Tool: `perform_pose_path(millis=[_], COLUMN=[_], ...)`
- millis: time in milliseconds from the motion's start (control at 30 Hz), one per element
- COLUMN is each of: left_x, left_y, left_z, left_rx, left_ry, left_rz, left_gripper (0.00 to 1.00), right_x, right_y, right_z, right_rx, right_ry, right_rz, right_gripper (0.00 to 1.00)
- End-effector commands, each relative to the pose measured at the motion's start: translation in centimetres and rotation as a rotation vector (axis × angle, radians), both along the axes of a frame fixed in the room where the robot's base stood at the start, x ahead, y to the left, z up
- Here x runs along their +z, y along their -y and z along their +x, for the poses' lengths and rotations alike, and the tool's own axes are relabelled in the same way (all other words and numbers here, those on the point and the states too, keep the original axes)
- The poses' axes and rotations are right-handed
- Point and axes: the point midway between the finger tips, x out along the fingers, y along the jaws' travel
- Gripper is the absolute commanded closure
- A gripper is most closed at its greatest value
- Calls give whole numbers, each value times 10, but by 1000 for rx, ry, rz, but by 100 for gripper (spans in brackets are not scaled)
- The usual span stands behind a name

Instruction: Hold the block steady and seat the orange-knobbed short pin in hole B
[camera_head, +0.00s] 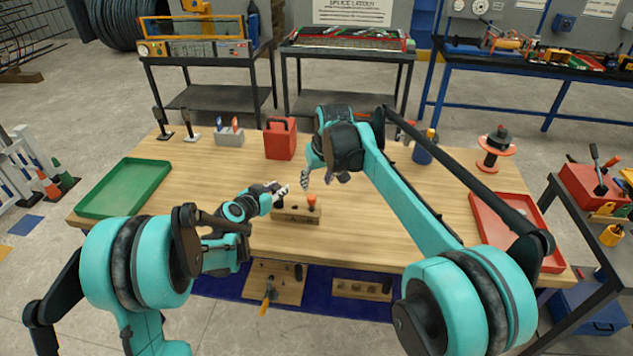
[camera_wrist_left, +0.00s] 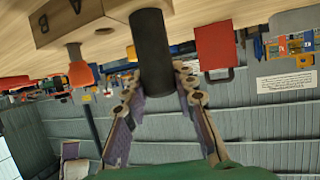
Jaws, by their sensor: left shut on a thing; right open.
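The wooden block (camera_head: 298,215) lies near the middle of the table; it also shows upside down in the left wrist view (camera_wrist_left: 85,20). The orange-knobbed short pin (camera_head: 311,201) stands upright at the block's right part, its knob (camera_wrist_left: 80,73) above the block. I cannot tell how deep it sits. My left gripper (camera_head: 280,190) is shut on a black cylinder (camera_wrist_left: 152,50) that stands at the block's left end. My right gripper (camera_head: 318,181) is open and empty, just above and behind the orange knob.
A red case (camera_head: 280,138) stands behind the block. A green tray (camera_head: 124,188) is at the left and a red tray (camera_head: 513,232) at the right. Drilled boards (camera_head: 273,283) lie on the blue front shelf. The table's middle left is clear.

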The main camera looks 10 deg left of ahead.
Motion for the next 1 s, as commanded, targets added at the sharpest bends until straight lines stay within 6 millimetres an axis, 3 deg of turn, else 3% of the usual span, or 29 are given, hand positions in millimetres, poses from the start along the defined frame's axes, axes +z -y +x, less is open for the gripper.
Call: perform_pose_path(millis=[367,400,500,833,1000], left_x=[0,0,0,1,10], left_y=[0,0,0,-1,-7], left_z=[0,0,0,-2,-22], left_rx=[1,1,0,1,2], left_ry=[0,0,0,0,0], left_rz=[0,0,0,0,-1], left_gripper=[100,71,49,49,49], right_x=[0,0,0,0,0], right_y=[0,0,0,0,0], right_z=[0,0,0,0,0], right_rx=[0,0,0,0,0], right_ry=[0,0,0,0,0], right_rz=[0,0,0,0,0], right_gripper=[52,52,52,52,52])
